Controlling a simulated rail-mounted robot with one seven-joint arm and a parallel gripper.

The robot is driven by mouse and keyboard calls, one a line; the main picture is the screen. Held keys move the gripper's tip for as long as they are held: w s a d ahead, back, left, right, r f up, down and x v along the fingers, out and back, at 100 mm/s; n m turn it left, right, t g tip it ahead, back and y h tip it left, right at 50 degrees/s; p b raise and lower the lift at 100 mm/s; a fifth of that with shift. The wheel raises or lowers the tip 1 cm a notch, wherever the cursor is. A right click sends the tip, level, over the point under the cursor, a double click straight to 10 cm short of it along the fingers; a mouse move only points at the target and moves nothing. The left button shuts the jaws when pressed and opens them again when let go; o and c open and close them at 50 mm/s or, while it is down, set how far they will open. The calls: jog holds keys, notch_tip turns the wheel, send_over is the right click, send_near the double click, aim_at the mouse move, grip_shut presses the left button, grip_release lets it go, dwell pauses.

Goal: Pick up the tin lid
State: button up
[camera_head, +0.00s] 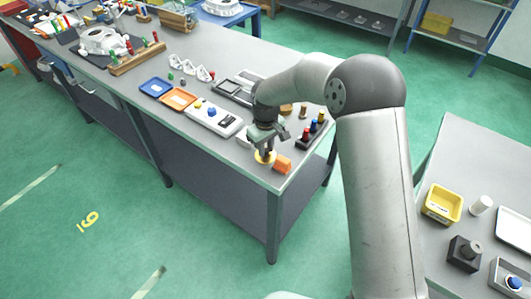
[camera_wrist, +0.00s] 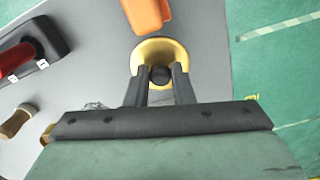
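The tin lid (camera_wrist: 160,48) is a round golden-yellow disc with a dark round knob in its middle. In the head view the lid (camera_head: 264,157) is at the near corner of the grey table, right under my gripper (camera_head: 265,148). In the wrist view the two dark fingers of my gripper (camera_wrist: 160,76) stand on either side of the knob. The knob fills the gap between the fingertips, so the gripper looks shut on it. The fingers hide the lid's lower part. I cannot tell whether the lid touches the table.
An orange block (camera_head: 282,164) lies close beside the lid, near the table's edge. A white box with coloured buttons (camera_head: 213,117) and an orange tray (camera_head: 179,98) lie to the left. The table edge is close.

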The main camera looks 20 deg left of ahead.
grip_shut()
jog(key=shift+r, duration=0.1)
